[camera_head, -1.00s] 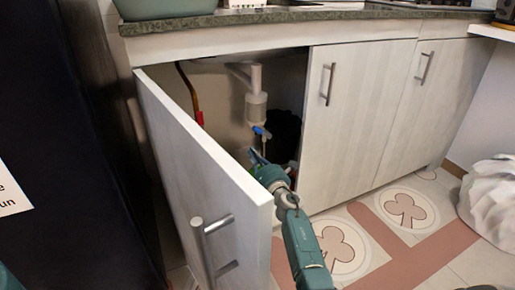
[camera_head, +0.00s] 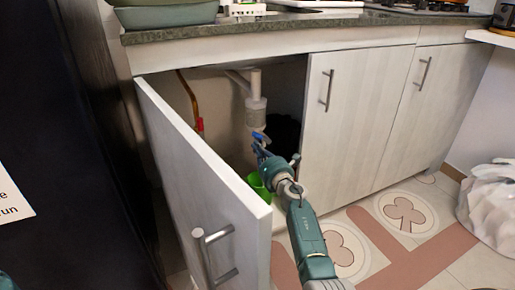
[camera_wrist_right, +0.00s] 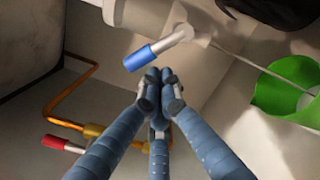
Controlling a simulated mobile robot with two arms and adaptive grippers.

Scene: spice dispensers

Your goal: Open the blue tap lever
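The blue tap lever (camera_head: 260,137) is inside the open cabinet, below the white drain pipe. In the right wrist view the blue lever (camera_wrist_right: 147,55) lies slanted, its metal end joining a pale fitting at upper right. My right gripper (camera_head: 260,149) reaches into the cabinet just below the lever. In the wrist view my right gripper's fingertips (camera_wrist_right: 160,88) are drawn together with nothing between them, close below the lever; contact cannot be told. My left gripper is not seen; only a bit of teal shows at the lower left corner.
The open cabinet door (camera_head: 205,170) stands left of my right arm. The shut door (camera_head: 355,125) is to its right. A green container (camera_head: 258,187) stands below inside. A red-handled valve (camera_wrist_right: 62,144) sits on a copper pipe. A white bag (camera_head: 488,200) lies on the floor at right.

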